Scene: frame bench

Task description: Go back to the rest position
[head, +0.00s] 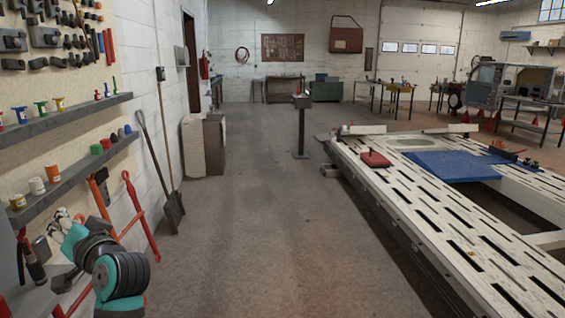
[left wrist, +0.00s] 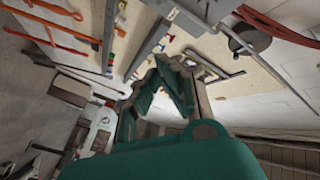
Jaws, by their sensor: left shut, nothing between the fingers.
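My left gripper (head: 62,220) is at the lower left of the head view, close to the pegboard wall and below its shelves. It is small and partly hidden behind my teal and black wrist there. In the left wrist view the gripper (left wrist: 168,84) is in the middle, its fingers drawn together with nothing between them. The wall, shelves and floor show tilted behind it. My right gripper shows in neither view.
A shelf (head: 75,180) with pots and an upper shelf (head: 70,122) jut from the left wall. A shovel (head: 174,210) and red-handled tools (head: 141,215) lean there. A slotted white frame bench (head: 440,225) fills the right. The floor (head: 245,215) between is clear back to a grey post (head: 301,130).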

